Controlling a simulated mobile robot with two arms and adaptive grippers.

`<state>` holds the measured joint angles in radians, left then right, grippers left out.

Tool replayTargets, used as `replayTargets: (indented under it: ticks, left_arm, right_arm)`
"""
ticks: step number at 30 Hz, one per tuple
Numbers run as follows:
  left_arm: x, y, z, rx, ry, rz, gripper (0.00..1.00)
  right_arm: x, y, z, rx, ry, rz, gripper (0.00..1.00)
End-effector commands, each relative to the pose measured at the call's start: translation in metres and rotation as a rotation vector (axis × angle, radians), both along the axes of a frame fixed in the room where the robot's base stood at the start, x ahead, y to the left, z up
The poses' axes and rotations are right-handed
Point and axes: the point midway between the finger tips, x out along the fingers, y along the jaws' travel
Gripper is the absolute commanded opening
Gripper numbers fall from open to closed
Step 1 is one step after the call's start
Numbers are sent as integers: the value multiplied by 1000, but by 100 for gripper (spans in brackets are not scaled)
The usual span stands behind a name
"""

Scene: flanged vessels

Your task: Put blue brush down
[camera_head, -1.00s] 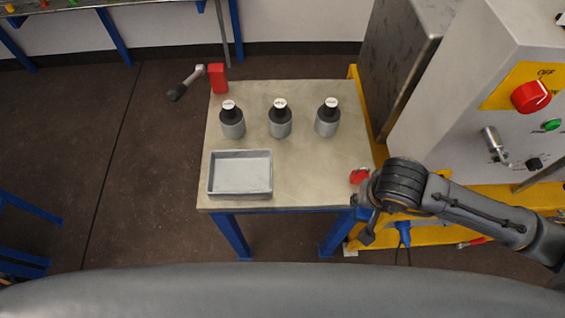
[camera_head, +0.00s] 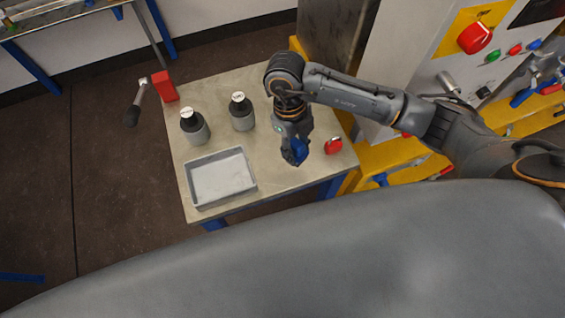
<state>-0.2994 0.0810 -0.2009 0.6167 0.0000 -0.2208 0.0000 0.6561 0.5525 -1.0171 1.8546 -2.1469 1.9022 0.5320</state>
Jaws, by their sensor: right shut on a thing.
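My right gripper (camera_head: 293,158) is over the front right part of the table (camera_head: 270,180), pointing down. It is shut on the blue brush (camera_head: 300,147), which shows only as a small blue patch beside the fingers. The rest of the brush is hidden by the gripper. I cannot tell whether the brush touches the tabletop. My left gripper is not in view.
A red object (camera_head: 333,146) lies just right of the gripper. A grey tray (camera_head: 190,188) is at the front left. A red block clamp (camera_head: 165,87) is on the back left corner. The control cabinet (camera_head: 425,65) stands right.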

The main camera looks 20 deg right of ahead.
Motion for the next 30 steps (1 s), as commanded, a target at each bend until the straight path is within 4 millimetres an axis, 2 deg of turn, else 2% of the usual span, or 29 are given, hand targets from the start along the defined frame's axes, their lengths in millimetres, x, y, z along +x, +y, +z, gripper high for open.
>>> replayTargets:
  ticks: [3,9,15,21,30]
  left_arm:
    - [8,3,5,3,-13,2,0]
    - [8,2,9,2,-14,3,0]
    - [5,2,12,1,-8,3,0]
    - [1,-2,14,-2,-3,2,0]
    - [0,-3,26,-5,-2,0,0]
  right_arm:
    - [4,6,6,3,1,-311,0]
    - [11,19,15,9,-2,-804,0]
    - [15,27,22,11,-6,-1139,0]
    - [16,31,19,9,-4,-1271,0]
    - [16,31,-30,7,-4,-1279,0]
